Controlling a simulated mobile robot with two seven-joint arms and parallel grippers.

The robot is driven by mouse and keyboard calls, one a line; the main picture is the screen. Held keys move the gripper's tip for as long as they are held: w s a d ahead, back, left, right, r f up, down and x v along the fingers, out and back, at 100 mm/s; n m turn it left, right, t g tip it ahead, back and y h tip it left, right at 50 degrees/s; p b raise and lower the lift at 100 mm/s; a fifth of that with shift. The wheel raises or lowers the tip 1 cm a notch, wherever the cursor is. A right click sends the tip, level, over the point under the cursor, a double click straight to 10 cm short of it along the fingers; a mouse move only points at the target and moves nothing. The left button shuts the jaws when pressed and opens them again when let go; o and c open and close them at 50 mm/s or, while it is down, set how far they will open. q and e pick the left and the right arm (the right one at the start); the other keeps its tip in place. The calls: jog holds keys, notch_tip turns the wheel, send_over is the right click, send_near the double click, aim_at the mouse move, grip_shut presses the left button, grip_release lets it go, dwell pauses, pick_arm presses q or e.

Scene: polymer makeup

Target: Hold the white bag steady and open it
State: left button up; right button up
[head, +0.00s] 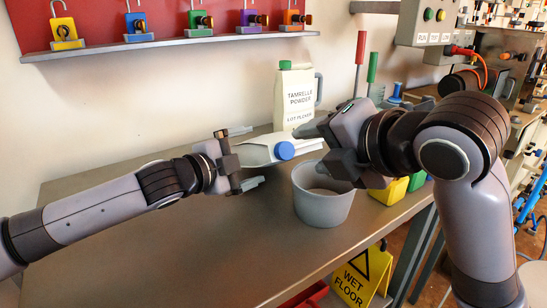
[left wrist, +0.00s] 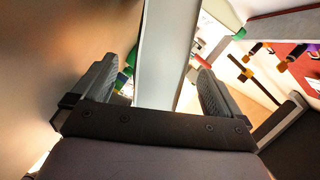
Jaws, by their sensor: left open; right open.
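A white bag (head: 256,153) with a blue cap (head: 285,150) lies tilted on its side above the bench, its cap facing me. My left gripper (head: 243,158) is open at the bag's left end, one finger on each side of it. In the left wrist view, a pale white surface (left wrist: 167,45) stands between the two open fingers (left wrist: 163,90); I cannot tell whether they touch it. My right gripper (head: 320,148) is open and empty, just right of the blue cap and above a grey bucket (head: 322,205).
A yellow box (head: 390,190) is right of the bucket. The front left of the bench (head: 180,255) is clear.

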pick_arm(q)
jog(key=shift+x, duration=1.85)
